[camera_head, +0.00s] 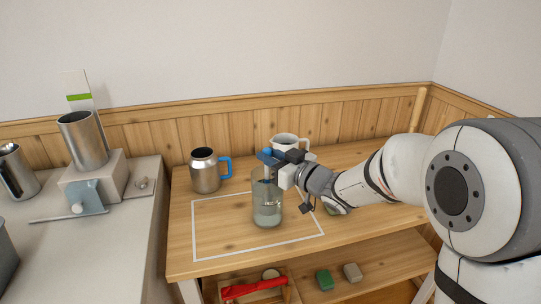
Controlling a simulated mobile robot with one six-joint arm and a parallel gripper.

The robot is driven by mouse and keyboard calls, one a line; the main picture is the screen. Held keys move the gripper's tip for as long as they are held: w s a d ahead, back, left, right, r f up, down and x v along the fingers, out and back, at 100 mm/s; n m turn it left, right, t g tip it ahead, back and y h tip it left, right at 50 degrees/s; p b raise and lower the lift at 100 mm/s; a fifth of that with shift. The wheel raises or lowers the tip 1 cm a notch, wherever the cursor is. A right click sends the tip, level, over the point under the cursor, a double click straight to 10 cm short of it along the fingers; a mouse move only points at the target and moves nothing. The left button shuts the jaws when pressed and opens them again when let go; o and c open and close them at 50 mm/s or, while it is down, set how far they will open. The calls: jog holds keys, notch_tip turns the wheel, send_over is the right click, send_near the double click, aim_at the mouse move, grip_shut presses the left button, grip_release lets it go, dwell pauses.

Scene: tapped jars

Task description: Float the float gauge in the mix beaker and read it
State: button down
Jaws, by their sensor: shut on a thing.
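The mix beaker (267,211), a tall clear glass vessel, stands upright on the wooden table inside a white outlined rectangle. My gripper (268,159) reaches in from the right and is at the beaker's mouth. It is shut on the float gauge (266,176), whose thin upper part shows just below the blue fingertips and inside the top of the beaker. The rest of the gauge is hard to make out through the glass. I cannot tell whether it touches liquid, and no reading is legible.
A steel jug with a blue handle (205,172) stands left of the beaker, and a white jug (286,142) behind it. A steel cylinder on a block (83,140) stands on the left counter. A lower shelf holds a red item (253,289) and a green block (325,279).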

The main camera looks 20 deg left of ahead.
jog(key=shift+f, duration=0.1)
jog(key=c, duration=1.2)
grip_release()
jog(key=d+r+m+t+h+p, duration=0.2)
jog(key=d+m+t+h+p, duration=0.7)
jog(key=d, duration=1.6)
jog(key=s+d+m+g+h+b, duration=0.2)
jog(key=s+d+g+h, duration=0.5)
jog(key=s+d+g, duration=0.25)
jog(key=s+g, duration=0.1)
jog(key=s, duration=0.3)
jog(key=s+d+f+m+g+p, duration=0.1)
jog(key=s, duration=0.4)
jog(key=s+d+g+p, duration=0.1)
jog(key=s+g, duration=0.1)
jog(key=s, duration=0.3)
jog(key=shift+s+f+m+g, duration=0.35)
jog(key=shift+m, duration=0.05)
